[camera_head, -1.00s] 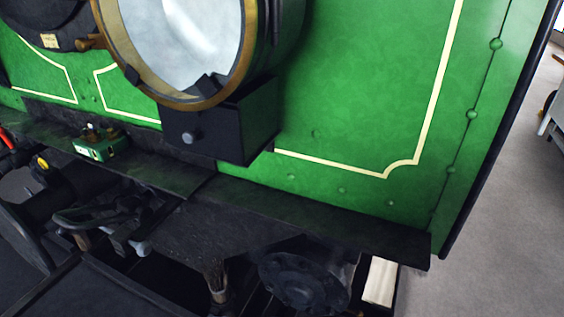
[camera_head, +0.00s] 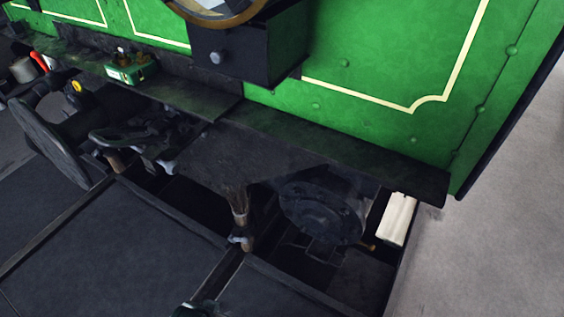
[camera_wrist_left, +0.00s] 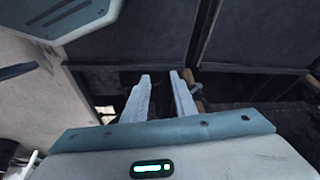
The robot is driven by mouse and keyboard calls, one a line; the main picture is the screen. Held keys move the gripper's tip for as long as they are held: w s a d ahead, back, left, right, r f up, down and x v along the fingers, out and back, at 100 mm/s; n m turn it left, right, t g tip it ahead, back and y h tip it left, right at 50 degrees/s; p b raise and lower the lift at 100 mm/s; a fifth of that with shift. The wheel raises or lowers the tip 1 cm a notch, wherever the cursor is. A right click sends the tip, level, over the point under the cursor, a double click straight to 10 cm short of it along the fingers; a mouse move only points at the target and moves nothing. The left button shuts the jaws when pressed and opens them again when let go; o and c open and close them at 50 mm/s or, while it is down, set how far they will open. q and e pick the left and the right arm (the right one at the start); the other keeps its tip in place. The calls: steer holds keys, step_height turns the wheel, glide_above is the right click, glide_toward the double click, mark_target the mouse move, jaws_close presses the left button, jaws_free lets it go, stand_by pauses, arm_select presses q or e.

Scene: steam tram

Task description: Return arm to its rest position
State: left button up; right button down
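My left gripper (camera_wrist_left: 160,76) shows in the left wrist view. Its two pale fingers are apart and no object shows between them. Dark grey panels and a small brown and metal part (camera_wrist_left: 194,88) lie beyond the fingertips, near the right finger. I cannot make out the left gripper clearly in the head view. My right gripper is not in view.
The green tram front (camera_head: 400,60) with its dark ledge (camera_head: 330,150) fills the upper head view. Grey floor (camera_head: 490,250) is clear at right.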

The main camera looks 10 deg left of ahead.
arm_select(q)
step_height(320, 180, down, 19)
steer(key=s+d+t, duration=0.1)
steer(key=s, duration=0.2)
steer(key=shift+d+h+p, duration=0.2)
steer(key=shift+h+p, duration=0.1)
steer(key=shift+p, duration=0.05)
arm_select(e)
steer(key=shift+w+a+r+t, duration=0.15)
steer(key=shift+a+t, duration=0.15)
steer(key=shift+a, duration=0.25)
arm_select(q)
steer(key=shift+f, duration=0.1)
